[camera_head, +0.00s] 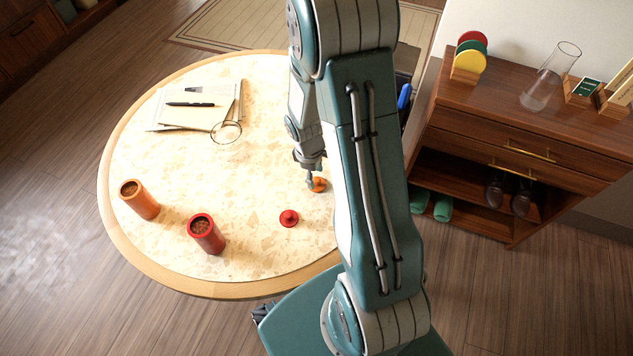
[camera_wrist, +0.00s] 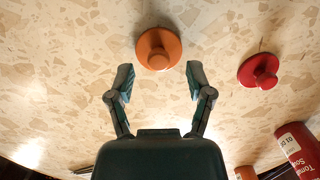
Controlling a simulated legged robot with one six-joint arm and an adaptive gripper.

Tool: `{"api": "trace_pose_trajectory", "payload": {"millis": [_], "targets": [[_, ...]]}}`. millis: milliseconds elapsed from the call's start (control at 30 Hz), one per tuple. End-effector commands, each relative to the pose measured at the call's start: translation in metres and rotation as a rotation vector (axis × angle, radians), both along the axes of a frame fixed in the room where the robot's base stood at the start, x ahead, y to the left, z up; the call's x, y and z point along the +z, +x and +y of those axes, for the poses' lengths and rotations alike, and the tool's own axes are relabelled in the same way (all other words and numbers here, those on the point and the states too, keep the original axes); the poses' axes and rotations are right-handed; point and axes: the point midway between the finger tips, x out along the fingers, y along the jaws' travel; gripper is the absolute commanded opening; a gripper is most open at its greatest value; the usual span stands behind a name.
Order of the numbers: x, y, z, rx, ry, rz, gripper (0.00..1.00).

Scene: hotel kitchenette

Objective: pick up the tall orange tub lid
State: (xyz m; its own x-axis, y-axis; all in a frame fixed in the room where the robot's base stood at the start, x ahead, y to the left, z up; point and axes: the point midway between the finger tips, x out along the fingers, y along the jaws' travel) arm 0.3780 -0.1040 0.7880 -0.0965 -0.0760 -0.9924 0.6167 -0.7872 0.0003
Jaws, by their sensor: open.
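The orange lid (camera_wrist: 158,48) is a round disc with a knob on top, lying on the round table. In the head view the orange lid (camera_head: 319,185) is partly hidden by my arm. My gripper (camera_wrist: 160,82) is open, with its two fingers apart and nothing between them. In the wrist view the lid lies just beyond the fingertips, centred between them. In the head view my gripper (camera_head: 310,180) is right by the lid. The orange tub (camera_head: 139,200) stands open at the table's left, filled with something brown.
A red lid (camera_head: 289,218) lies near the orange one, also in the wrist view (camera_wrist: 259,71). A red tub (camera_head: 206,234) stands open at the front. Papers (camera_head: 195,106), a pen and a magnifying glass (camera_head: 226,131) lie at the back. The table's middle is clear.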

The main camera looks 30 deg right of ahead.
Motion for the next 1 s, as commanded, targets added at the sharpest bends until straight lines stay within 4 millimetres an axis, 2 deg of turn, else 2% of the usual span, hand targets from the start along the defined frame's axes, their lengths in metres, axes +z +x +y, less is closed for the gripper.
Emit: {"api": "trace_pose_trajectory", "payload": {"millis": [33, 133, 433, 500, 600, 800, 1000], "targets": [[-0.009, -0.002, -0.001, -0.001, 0.002, 0.004, 0.67], [-0.02, -0.003, -0.003, -0.002, 0.002, 0.002, 0.67], [-0.023, -0.002, -0.004, -0.002, 0.0, -0.001, 0.67], [-0.023, -0.002, -0.004, -0.002, 0.0, -0.002, 0.4], [-0.023, -0.002, -0.004, -0.002, 0.0, -0.001, 0.23], [-0.024, -0.003, -0.003, -0.002, 0.001, 0.0, 0.07], [-0.024, -0.003, -0.003, -0.001, 0.001, 0.001, 0.05]]}}
